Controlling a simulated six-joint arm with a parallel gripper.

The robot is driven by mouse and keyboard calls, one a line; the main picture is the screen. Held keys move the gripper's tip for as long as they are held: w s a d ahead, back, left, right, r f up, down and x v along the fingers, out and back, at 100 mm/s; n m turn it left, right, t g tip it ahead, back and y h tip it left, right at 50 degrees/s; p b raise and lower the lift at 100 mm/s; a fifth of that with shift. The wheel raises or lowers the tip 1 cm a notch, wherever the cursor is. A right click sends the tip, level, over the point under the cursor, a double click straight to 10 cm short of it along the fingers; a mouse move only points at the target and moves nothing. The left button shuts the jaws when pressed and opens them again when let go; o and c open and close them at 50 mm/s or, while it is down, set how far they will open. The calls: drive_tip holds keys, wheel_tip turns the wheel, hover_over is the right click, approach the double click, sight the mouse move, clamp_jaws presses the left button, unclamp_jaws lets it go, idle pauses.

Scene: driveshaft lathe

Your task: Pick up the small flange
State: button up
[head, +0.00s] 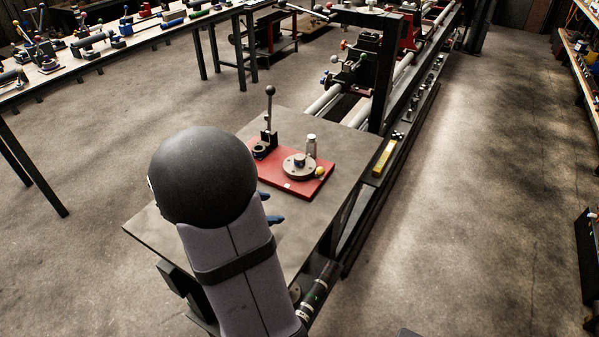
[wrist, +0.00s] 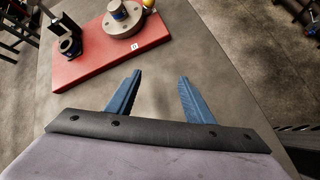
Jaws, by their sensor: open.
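A round grey flange (head: 300,170) with a raised hub lies on the red board (head: 310,189) on the grey table; I take it as the small flange. In the head view my arm hides part of the table, and only the blue fingertips (head: 275,207) show.
A dark ring-shaped fixture (head: 262,150) with an upright lever stands on the board's left. A small metal cylinder (head: 311,146) and a yellow knob (head: 320,171) are close to the flange. The lathe (head: 385,75) stands behind. The near tabletop is clear.

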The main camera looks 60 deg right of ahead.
sight(299, 156)
drive_tip(key=w+d+r+n+h+b, duration=0.1)
drive_tip(key=d+n, duration=0.1)
drive_tip(key=d, duration=0.2)
drive_tip(key=d+n+h+b, duration=0.1)
drive_tip(key=d+n+h, duration=0.1)
drive_tip(key=d, duration=0.2)
drive_tip(key=w+d+r+n+t+h+b, duration=0.1)
drive_tip(key=d+n+b, duration=0.1)
drive_tip(key=d, duration=0.2)
drive_tip(key=shift+w+d+r+h, duration=0.3)
drive_tip(key=shift+d+r+h, duration=0.05)
drive_tip(key=shift+h, duration=0.05)
drive_tip(key=shift+w+d+r+n, duration=0.1)
drive_tip(key=shift+d+r+n, duration=0.15)
drive_tip(key=shift+d+n, duration=0.1)
drive_tip(key=shift+p+x, duration=1.05)
drive_tip(key=shift+x, duration=2.6)
clamp_jaws()
drive_tip(key=shift+r, duration=0.15)
